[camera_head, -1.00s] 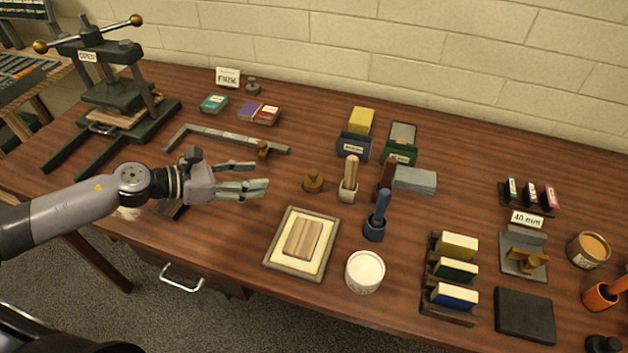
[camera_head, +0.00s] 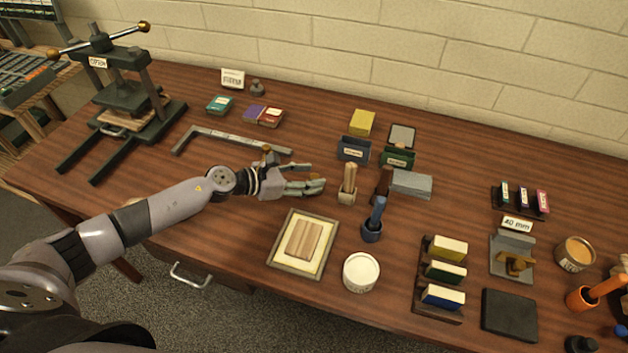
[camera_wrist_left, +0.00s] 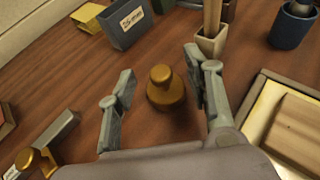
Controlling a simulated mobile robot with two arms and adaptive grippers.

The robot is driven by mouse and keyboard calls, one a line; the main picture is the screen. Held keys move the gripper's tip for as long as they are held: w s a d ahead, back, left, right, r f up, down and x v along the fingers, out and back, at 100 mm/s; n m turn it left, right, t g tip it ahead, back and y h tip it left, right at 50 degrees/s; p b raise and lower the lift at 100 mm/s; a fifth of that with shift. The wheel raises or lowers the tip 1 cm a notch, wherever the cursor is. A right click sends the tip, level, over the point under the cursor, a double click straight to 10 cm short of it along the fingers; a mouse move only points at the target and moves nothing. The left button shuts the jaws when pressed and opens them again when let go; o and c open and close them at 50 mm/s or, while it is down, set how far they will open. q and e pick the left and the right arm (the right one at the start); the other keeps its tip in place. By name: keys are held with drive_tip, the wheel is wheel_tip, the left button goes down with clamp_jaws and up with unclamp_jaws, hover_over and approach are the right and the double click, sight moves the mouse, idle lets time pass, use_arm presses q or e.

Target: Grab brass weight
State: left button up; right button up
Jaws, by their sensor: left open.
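The brass weight (camera_wrist_left: 166,88) is a short round piece with a knob on top, upright on the wooden table. In the left wrist view it stands between the two spread fingers of my left gripper (camera_wrist_left: 159,67), with table visible on both sides of it. In the head view my left gripper (camera_head: 316,177) is low over the table, fingers pointing right, and the weight is hidden behind them. The gripper is open and holds nothing. My right gripper is not in view.
A tool holder (camera_head: 347,190) stands just beyond the fingertips, with a blue cup (camera_head: 372,231) further right. A framed tray with a wooden block (camera_head: 273,262) lies nearer the front. A metal L-shaped bar (camera_head: 225,138) with a brass knob lies behind the hand.

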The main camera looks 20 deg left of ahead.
use_arm(q)
drive_tip(key=shift+x, duration=1.2)
drive_tip(key=shift+s+a, duration=0.1)
drive_tip(key=shift+c, duration=0.7)
clamp_jaws()
